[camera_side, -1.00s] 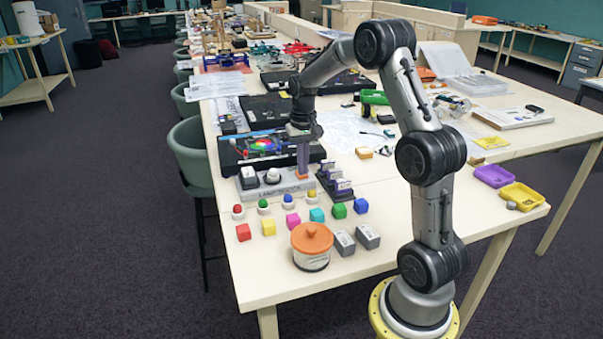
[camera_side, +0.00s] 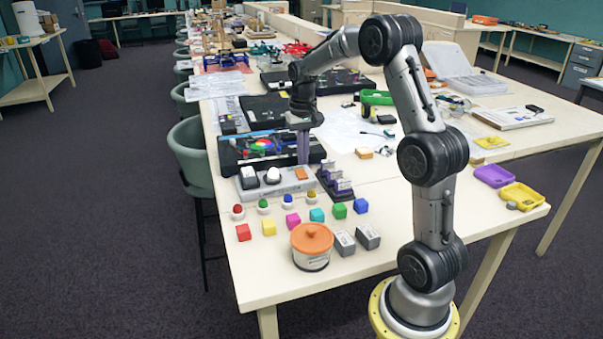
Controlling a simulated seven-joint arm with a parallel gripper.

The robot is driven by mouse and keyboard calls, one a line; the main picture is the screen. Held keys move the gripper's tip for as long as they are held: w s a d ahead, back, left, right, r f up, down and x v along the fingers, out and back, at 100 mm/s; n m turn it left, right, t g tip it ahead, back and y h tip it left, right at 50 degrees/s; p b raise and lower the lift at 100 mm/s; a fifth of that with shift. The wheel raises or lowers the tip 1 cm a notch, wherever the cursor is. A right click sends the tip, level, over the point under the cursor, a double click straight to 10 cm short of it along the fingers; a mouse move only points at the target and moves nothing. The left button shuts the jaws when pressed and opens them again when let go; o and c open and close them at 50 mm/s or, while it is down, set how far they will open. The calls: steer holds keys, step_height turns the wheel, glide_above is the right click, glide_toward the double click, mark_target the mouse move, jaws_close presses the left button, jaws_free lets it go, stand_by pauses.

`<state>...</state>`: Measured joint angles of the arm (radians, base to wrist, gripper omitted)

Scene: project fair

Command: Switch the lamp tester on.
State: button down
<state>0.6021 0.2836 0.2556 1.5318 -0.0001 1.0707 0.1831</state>
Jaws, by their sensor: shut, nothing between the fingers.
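The lamp tester (camera_side: 277,190) is a low light-grey box near the left edge of the table. Two dark blocks with white tops stand on it, one at the left end (camera_side: 248,177) and one in the middle (camera_side: 272,176). An orange switch (camera_side: 301,173) sits at its right end. I cannot tell which way the switch is tilted or whether any lamp glows. My gripper (camera_side: 304,163) points down just behind and above the switch, apart from it as far as I can see. Its purple-grey fingers are shut and empty.
Dark holders with grey-purple pieces (camera_side: 337,183) stand just right of the tester. Coloured bulbs and cubes (camera_side: 316,215) line the front. An orange-lidded jar (camera_side: 311,247) stands nearer. A black case with a colour wheel (camera_side: 235,155) lies behind.

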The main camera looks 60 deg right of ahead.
mark_target(302, 176)
step_height(302, 176, up, 3)
steer(key=shift+r, duration=0.2)
stand_by(0.4)
steer(key=s+a+r+n+t, duration=0.2)
steer(key=s+a+r, duration=0.1)
steer(key=a+r, duration=0.4)
steer(key=s+a+r+n+t, duration=0.15)
steer(key=a+r, duration=0.35)
steer(key=a, duration=0.5)
steer(key=s+a+f+n+t, duration=0.1)
steer(key=s+a+f+n, duration=0.1)
steer(key=s, duration=0.5)
steer(key=s+a+f+n+t, duration=0.1)
steer(key=s+a+f+n, duration=0.2)
steer(key=s+a+f, duration=0.2)
steer(key=s+a, duration=0.1)
steer(key=s, duration=0.2)
steer(key=shift+s, duration=0.25)
